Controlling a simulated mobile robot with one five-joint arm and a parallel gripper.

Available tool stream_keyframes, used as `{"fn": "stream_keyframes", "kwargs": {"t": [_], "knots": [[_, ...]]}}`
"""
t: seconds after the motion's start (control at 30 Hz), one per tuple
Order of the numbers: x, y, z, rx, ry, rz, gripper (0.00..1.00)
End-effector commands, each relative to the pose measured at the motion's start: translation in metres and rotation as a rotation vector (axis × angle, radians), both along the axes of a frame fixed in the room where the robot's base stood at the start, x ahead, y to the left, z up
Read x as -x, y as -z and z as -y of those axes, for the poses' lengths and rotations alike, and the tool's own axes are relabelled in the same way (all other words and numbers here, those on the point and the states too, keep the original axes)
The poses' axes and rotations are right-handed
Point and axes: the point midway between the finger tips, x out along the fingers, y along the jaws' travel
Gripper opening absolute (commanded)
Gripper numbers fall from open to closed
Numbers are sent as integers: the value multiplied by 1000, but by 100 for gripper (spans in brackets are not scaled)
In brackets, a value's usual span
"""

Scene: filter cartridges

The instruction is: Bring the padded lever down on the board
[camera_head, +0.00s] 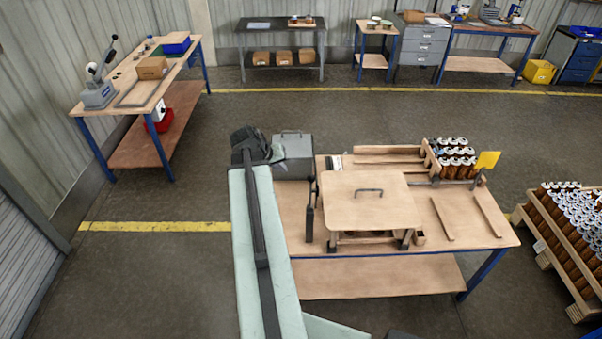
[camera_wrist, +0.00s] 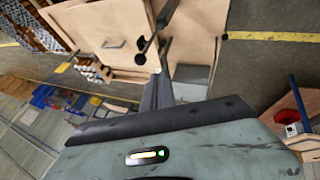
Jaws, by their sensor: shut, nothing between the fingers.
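The board (camera_head: 345,190) is a square wooden panel with a dark handle, raised on the near-middle bench. It also shows in the wrist view (camera_wrist: 115,18). The dark lever (camera_head: 310,212) stands steeply upright just left of the board, apart from its top face. In the wrist view the lever (camera_wrist: 152,40) appears as a black rod with rounded ends beside the board's edge. My gripper (camera_wrist: 161,78) is shut and empty, with the lever beyond its tips.
A grey metal box (camera_head: 293,157) stands at the bench's back left, close to my arm. Brown cartridges (camera_head: 456,158) and a yellow plate (camera_head: 487,160) are at its back right. A cartridge crate (camera_head: 545,230) stands right of the bench. The floor left of my arm is clear.

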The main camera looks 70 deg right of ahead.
Motion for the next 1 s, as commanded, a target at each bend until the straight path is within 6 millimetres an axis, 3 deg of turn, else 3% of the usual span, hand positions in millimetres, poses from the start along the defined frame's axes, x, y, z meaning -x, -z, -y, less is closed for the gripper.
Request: {"fn": "stream_keyframes", "kwargs": {"t": [0.23, 0.7, 0.8, 1.0], "knots": [[0, 12, 4, -2, -1, 0, 0], [17, 96, 56, -2, -2, 0, 0], [34, 89, 63, -1, 0, 0, 0], [48, 91, 72, -2, -3, 0, 0]]}}
